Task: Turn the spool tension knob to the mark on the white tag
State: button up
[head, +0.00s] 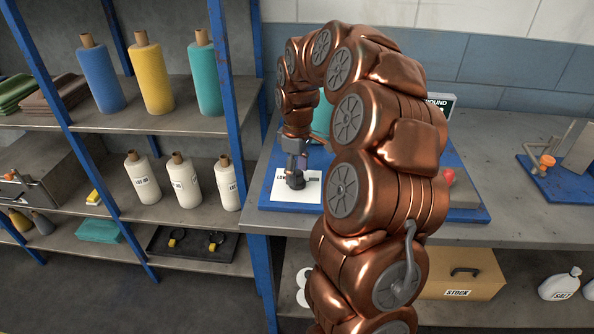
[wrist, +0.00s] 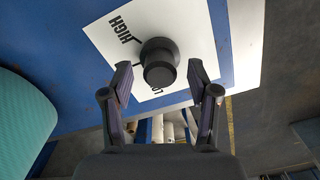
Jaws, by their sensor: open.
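The spool tension knob (wrist: 159,62) is a dark round knob in the middle of the wrist view. It stands on a white tag (wrist: 196,22) that reads HIGH on one side and partly shows LOW on another, with dark mark lines near the words. In the head view the knob (head: 295,179) sits on the white tag (head: 310,193) at the left end of the blue board. My gripper (wrist: 160,85) is open, its two fingers on either side of the knob and apart from it. Whether the fingertips are level with the knob is hard to tell.
The blue board (head: 466,207) lies on a grey bench, with a red knob (head: 448,177) beyond my arm. A teal spool (wrist: 22,125) stands close by at the left of the wrist view. Shelves with spools and cones (head: 184,182) stand left. My arm hides the board's middle.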

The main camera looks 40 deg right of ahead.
jog(key=shift+f, duration=0.45)
grip_shut()
dwell(0.3)
